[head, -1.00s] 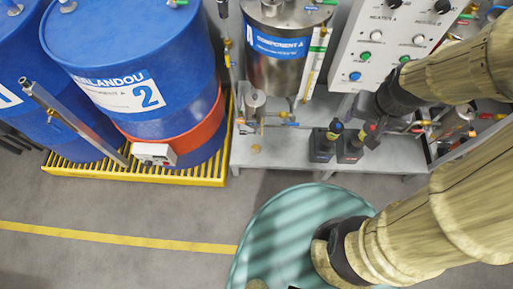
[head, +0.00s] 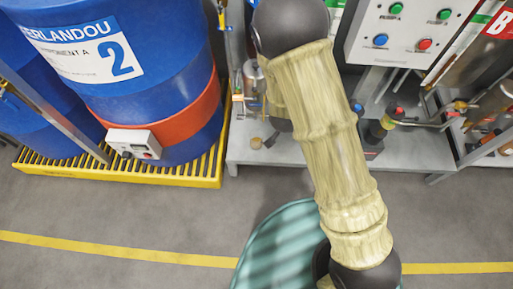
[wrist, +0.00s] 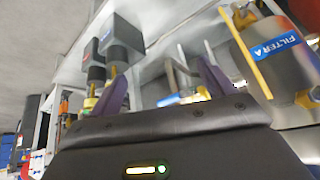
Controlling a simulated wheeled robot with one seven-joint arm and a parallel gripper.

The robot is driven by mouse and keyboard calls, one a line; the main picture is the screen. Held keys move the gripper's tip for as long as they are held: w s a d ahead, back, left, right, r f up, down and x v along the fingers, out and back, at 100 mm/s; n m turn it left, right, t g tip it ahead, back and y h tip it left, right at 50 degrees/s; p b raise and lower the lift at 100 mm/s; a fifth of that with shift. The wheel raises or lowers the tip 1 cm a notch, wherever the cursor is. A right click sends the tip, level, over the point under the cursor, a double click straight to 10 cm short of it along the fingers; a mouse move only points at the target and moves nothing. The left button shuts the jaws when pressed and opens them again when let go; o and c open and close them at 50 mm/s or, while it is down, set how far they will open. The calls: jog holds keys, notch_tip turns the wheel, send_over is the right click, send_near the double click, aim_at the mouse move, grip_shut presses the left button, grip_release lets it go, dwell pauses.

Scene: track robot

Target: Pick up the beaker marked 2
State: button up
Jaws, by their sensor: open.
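I cannot make out a beaker marked 2 in either view. The large "2" in the head view is on the label of a blue drum (head: 165,85), not on a beaker. In the wrist view my gripper (wrist: 162,82) is open, with its two dark purple fingers apart and nothing visible held between them. It points towards metal pipework and blue-handled fittings. In the head view my arm crosses the grey bench (head: 420,150) and hides part of it; the gripper itself cannot be made out there.
A steel canister labelled FILTER A (wrist: 285,62) stands right of my gripper in the wrist view, and dark grey boxes (wrist: 122,42) lie upper left. The head view shows a control panel (head: 405,28), a yellow drum pallet (head: 120,174) and clear floor in front.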

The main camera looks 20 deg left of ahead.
jog(key=s+a+f+n+t+b, duration=0.1)
jog(key=a+f+t+b, duration=0.2)
jog(key=f+b, duration=0.7)
jog(key=s+a+f+n+t+b, duration=0.1)
jog(key=s+a+f+t+b, duration=0.25)
jog(key=f, duration=1.25)
jog(key=n+t+y+b, duration=0.3)
jog(key=t+y+b, duration=0.2)
jog(key=b, duration=0.7)
send_near(255, 146)
jog(key=a+v, duration=0.1)
jog(key=v, duration=0.3)
jog(key=shift+s+d+r+p, duration=0.1)
jog(key=shift+s+d+p, duration=0.1)
jog(key=shift+d+p, duration=0.25)
jog(key=shift+w, duration=0.1)
jog(key=b+x, duration=0.6)
jog(key=x, duration=0.5)
jog(key=shift+w+f, duration=0.2)
jog(key=shift+f, duration=0.05)
jog(key=shift+w+r, duration=0.15)
jog(key=shift+w, duration=0.15)
